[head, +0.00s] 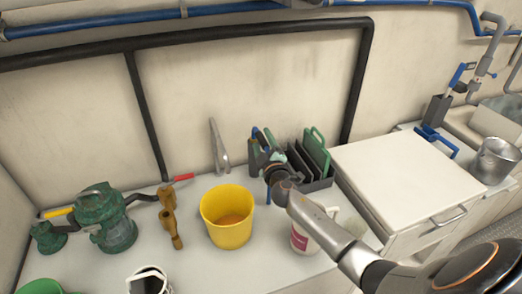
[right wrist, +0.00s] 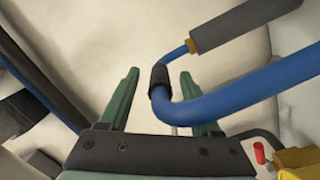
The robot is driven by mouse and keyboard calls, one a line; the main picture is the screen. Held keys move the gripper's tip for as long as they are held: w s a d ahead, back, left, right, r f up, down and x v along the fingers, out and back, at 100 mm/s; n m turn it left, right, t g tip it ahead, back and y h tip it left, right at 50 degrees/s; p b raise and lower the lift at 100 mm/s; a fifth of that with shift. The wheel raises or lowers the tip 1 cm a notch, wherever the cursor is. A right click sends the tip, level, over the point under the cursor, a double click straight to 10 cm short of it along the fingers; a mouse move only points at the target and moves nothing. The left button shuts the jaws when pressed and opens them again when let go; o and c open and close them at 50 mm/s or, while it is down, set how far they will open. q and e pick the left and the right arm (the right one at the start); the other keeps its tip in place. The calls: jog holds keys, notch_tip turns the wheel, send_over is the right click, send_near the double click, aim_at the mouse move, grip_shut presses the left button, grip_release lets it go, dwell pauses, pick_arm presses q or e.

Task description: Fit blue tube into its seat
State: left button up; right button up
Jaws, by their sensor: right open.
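My right gripper (head: 264,153) is open beside the rack in the head view. In the right wrist view its green fingers (right wrist: 158,100) are spread. The blue tube (right wrist: 240,95) crosses that view from the right edge, bends near the fingers and passes through a black collar. It continues to a brass ring and grey sleeve. The collar and bend lie between the fingers in the picture; I cannot tell whether they touch. In the head view a small piece of blue (head: 256,134) shows at the fingers, mostly hidden. I cannot make out the tube's seat. My left gripper is out of view.
A dark rack with green boards (head: 317,150) stands right of the gripper, beside a white cabinet (head: 405,175). A yellow bucket (head: 227,232), brass fitting (head: 170,225), green pump (head: 108,225) and white bottle (head: 303,238) crowd the counter. A grey funnel-like piece (head: 218,150) stands near the wall.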

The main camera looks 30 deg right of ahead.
jog(key=shift+c, duration=0.2)
grip_shut()
dwell(0.5)
